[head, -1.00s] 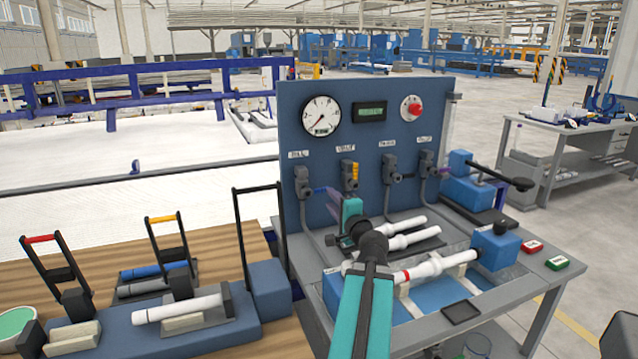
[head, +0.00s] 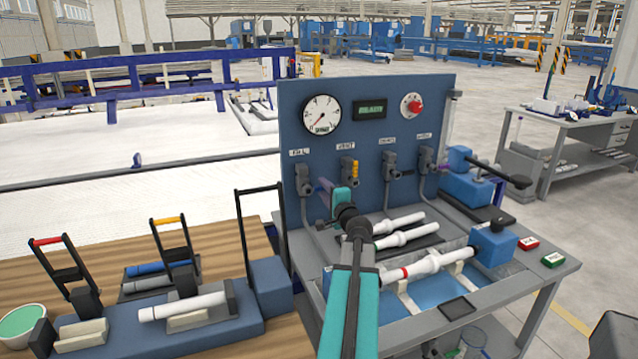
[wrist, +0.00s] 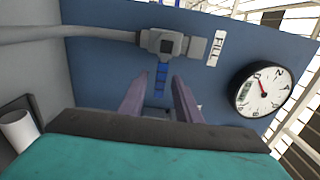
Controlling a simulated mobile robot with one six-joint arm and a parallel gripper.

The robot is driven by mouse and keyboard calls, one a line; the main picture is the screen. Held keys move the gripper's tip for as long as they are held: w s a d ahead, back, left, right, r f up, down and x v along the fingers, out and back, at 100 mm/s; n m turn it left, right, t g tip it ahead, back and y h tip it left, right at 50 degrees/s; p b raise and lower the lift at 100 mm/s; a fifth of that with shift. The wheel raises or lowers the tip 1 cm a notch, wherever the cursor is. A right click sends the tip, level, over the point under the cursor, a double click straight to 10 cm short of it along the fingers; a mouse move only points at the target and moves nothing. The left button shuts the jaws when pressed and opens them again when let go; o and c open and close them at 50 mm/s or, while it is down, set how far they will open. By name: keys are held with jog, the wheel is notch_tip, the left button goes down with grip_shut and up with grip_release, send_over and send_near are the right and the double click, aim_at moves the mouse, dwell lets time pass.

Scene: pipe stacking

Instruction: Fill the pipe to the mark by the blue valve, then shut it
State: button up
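The blue valve handle (wrist: 161,77) hangs from a grey valve body (wrist: 163,42) under the FILL label in the wrist view. In the head view this valve (head: 303,181) is the leftmost on the blue panel; its handle cannot be made out there. My gripper (wrist: 158,90) is open, its two purple fingers on either side of the handle's line, with a gap on both sides. In the head view my gripper (head: 325,189) points at the panel. The white pipe with a red band (head: 430,265) lies clamped over the blue tray, lower right of my arm.
A round gauge (head: 321,114) has a red needle pointing lower left; it also shows in the wrist view (wrist: 262,89). A display (head: 370,110) and red button (head: 413,104) are beside it. A yellow-handled valve (head: 350,169) is close right of my gripper. White pipes (head: 400,230) lie behind my arm.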

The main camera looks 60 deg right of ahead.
jog(key=shift+p+x, duration=0.45)
jog(key=shift+x, duration=2.25)
grip_shut()
